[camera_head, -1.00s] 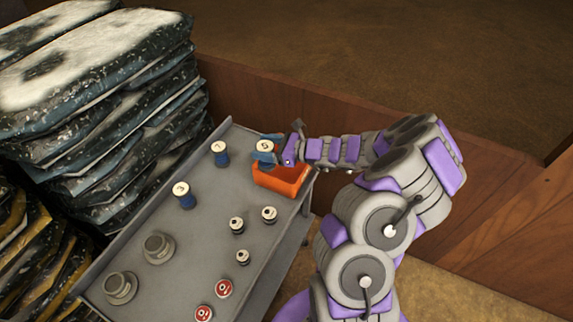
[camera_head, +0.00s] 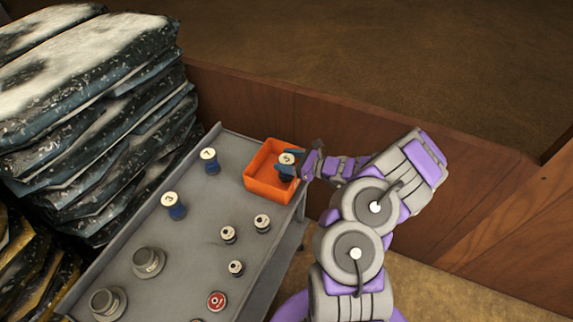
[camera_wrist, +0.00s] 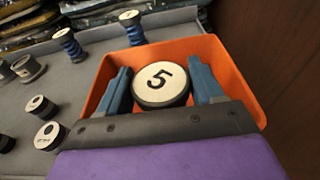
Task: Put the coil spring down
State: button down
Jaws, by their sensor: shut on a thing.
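The coil spring (camera_head: 286,159) has a white round cap marked 5. In the wrist view its cap (camera_wrist: 160,82) sits between the two blue fingers of my gripper (camera_wrist: 163,88). My gripper (camera_head: 288,162) is shut on it in the head view, at the right part of the orange bin (camera_head: 262,194). The bin's walls surround the spring and fingers in the wrist view (camera_wrist: 245,88). The spring's lower part is hidden, so I cannot tell whether it touches the bin floor.
Blue springs marked 7 (camera_head: 208,155) and 3 (camera_head: 171,200) stand on the grey bench (camera_head: 195,245). Several small black-and-white pieces (camera_head: 262,222), grey stepped pieces (camera_head: 148,262) and a red-topped piece (camera_head: 216,300) stand there too. Stacked sacks (camera_head: 95,130) border the left. A wooden wall (camera_head: 340,125) rises behind.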

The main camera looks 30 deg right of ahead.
jog(key=shift+f, duration=0.8)
jog(key=shift+w+a+f, duration=0.1)
jog(key=shift+f, duration=0.05)
jog(key=shift+a, duration=0.45)
jog(key=c, duration=0.6)
grip_release()
jog(key=o, duration=0.4)
jog(key=shift+d, duration=0.3)
jog(key=shift+o, duration=0.2)
